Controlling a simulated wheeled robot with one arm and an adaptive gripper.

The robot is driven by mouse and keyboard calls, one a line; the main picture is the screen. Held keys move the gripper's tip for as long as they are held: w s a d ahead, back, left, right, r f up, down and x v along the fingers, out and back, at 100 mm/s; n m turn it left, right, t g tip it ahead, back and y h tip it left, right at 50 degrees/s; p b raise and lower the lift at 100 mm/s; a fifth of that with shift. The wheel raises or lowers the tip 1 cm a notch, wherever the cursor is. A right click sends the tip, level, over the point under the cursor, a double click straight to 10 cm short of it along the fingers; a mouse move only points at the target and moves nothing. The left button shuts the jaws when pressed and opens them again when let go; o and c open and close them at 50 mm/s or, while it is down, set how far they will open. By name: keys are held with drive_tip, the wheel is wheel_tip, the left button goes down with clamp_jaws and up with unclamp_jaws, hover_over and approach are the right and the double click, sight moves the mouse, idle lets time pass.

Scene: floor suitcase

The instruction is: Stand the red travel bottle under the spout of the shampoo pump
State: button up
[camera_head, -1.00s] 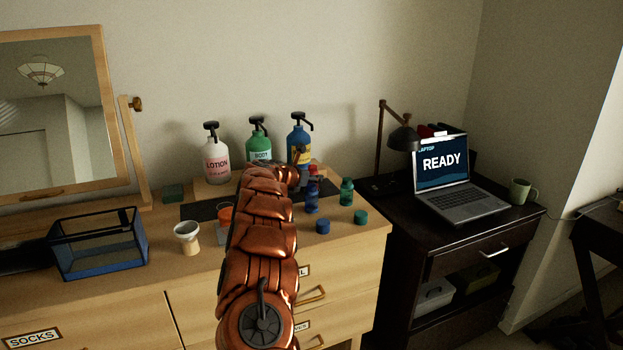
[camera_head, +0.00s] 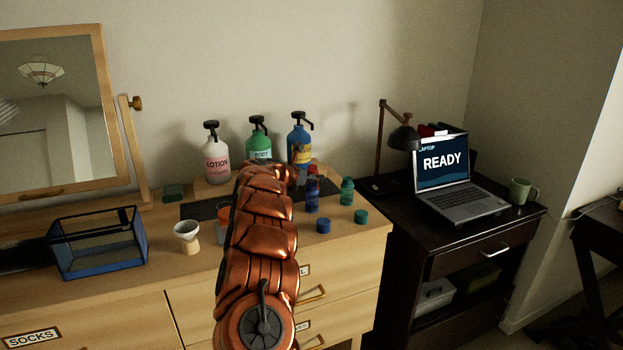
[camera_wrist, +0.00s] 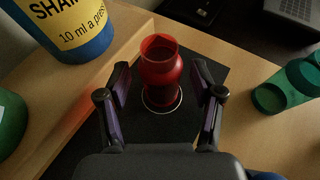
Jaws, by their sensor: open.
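The red travel bottle (camera_wrist: 160,72) stands upright on the dark mat in the wrist view, its base within a pale ring marking. My gripper (camera_wrist: 163,92) is open, with one finger on each side of the bottle and gaps between. In the head view a bit of red (camera_head: 313,169) shows behind a small blue bottle. The shampoo pump (camera_head: 299,140) is blue with a yellow label and a black head; its lower body (camera_wrist: 80,25) is at the upper left of the wrist view. Its spout is outside the wrist view. My arm hides most of the gripper in the head view.
A small blue bottle (camera_head: 312,202) and teal bottle (camera_head: 347,191) stand at right, with blue (camera_head: 323,226) and teal (camera_head: 361,217) caps in front. Green (camera_head: 259,147) and lotion (camera_head: 216,160) pumps stand left of the shampoo.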

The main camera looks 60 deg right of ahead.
drive_tip(key=shift+b+v, duration=1.15)
drive_tip(key=shift+v, duration=4.25)
